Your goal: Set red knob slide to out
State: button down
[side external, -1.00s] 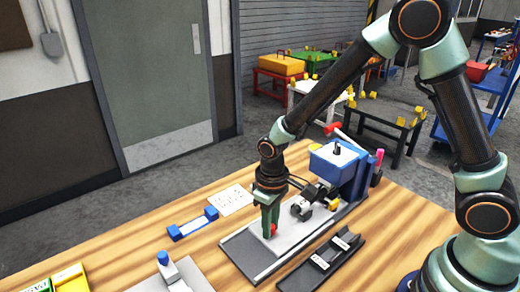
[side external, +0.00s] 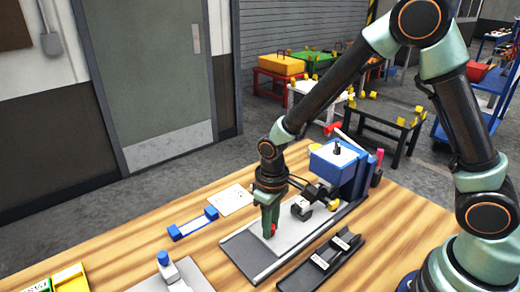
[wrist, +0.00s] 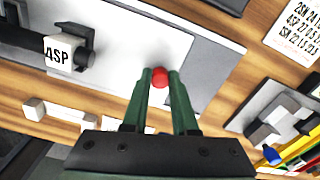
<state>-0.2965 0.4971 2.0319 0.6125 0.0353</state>
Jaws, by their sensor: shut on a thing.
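The red knob (wrist: 160,77) sits between the green fingertips of my gripper (wrist: 161,78) in the wrist view. My gripper is shut on it. In the side view my gripper (side external: 269,231) points down over the light grey slide plate (side external: 292,238), and a bit of the red knob (side external: 274,230) shows beside the fingers. The plate lies on a darker grey base (side external: 240,258) in front of the blue machine head (side external: 345,168). The plate also shows in the wrist view (wrist: 150,35).
A black tray (side external: 320,262) with white labels lies to the right. A blue-ended bar (side external: 193,224) and a printed sheet (side external: 231,200) lie to the left. A grey fixture with a blue knob (side external: 163,258) stands at front left.

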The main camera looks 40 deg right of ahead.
jog(key=a, duration=0.8)
jog(key=shift+a+r, duration=0.1)
jog(key=shift+a, duration=0.05)
jog(key=c, duration=0.7)
grip_release()
notch_tip(320, 180, up, 12)
jog(key=s+d+r+m+t, duration=0.1)
jog(key=s+d+r+t, duration=0.1)
jog(key=d, duration=0.4)
jog(key=s+d+r+m+t, duration=0.1)
jog(key=s+d+r, duration=0.2)
jog(key=d, duration=0.4)
jog(key=s+d+r+m+t, duration=0.1)
jog(key=s+d+r+t, duration=0.1)
jog(key=d+r, duration=0.2)
jog(key=shift+s+d+r+t, duration=0.15)
jog(key=shift+d, duration=0.45)
jog(key=shift+s+d+r+t, duration=0.15)
jog(key=shift+d, duration=0.4)
